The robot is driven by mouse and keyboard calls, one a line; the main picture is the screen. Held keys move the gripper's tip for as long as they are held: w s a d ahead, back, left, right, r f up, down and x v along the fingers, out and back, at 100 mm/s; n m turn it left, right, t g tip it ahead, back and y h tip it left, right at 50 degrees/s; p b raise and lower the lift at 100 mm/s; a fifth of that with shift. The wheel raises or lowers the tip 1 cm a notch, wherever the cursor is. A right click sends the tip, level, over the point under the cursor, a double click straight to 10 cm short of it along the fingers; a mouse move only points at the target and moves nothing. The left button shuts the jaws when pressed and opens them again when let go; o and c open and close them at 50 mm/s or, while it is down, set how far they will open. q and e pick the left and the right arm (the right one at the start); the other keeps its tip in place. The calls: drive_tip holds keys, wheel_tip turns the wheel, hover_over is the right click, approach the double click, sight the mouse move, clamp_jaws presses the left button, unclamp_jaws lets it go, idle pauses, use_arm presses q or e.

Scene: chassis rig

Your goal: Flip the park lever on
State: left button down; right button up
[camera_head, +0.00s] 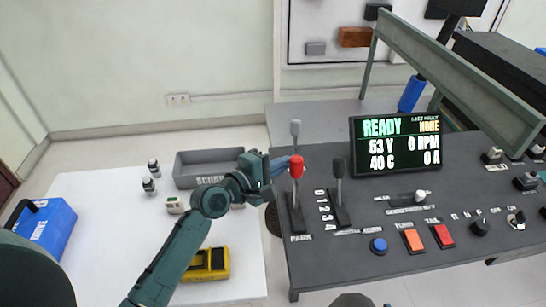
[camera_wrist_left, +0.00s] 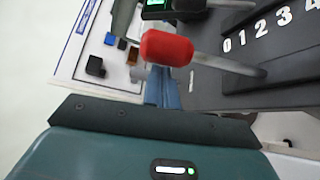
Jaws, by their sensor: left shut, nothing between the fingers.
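The park lever has a red knob (camera_head: 296,167) on a stem rising from the slot marked PARK at the left end of the dark console. The knob also shows large in the left wrist view (camera_wrist_left: 167,47), with its pale stem running right. My left gripper (camera_head: 281,165) is shut and empty, just left of the red knob at about its height. In the left wrist view its blue fingers (camera_wrist_left: 163,90) are close beside the knob. I cannot tell whether they touch it. My right gripper is not in view.
A black-knobbed lever (camera_head: 338,168) stands right of the park lever, beside the numbers. A grey-topped lever (camera_head: 295,129) rises behind the red knob. The lit display (camera_head: 395,143) reads READY. A white table (camera_head: 95,215) holds a grey bin (camera_head: 190,165) and a yellow device (camera_head: 207,264).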

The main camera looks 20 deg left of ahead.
sight(291, 172)
use_arm(q)
drive_tip(key=shift+s+d, duration=0.15)
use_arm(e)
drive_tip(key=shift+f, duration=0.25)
use_arm(q)
drive_tip(key=shift+s, duration=0.1)
drive_tip(key=s+m+t+b, duration=0.1)
drive_tip(key=b, duration=0.1)
drive_tip(key=s+d+m+b, duration=0.1)
drive_tip(key=s+b, duration=0.1)
drive_tip(key=shift+d+r+t+h, duration=0.15)
drive_tip(key=shift+d+t+h, duration=0.05)
drive_tip(key=shift+t+h, duration=0.2)
drive_tip(key=shift+s+d+r+m+t+h+b, duration=0.1)
drive_tip(key=shift+s+d+m+t+h+b, duration=0.2)
drive_tip(key=shift+s+m+b, duration=0.4)
drive_tip(key=shift+s+d+m+t+h+b, duration=0.15)
drive_tip(key=shift+s+m+t+b, duration=0.25)
drive_tip(key=shift+b, duration=0.45)
drive_tip(key=shift+s+d+r+m+t+h+b, duration=0.1)
drive_tip(key=shift+s+d+m+t+h+b, duration=0.15)
drive_tip(key=shift+s+m+b, duration=0.45)
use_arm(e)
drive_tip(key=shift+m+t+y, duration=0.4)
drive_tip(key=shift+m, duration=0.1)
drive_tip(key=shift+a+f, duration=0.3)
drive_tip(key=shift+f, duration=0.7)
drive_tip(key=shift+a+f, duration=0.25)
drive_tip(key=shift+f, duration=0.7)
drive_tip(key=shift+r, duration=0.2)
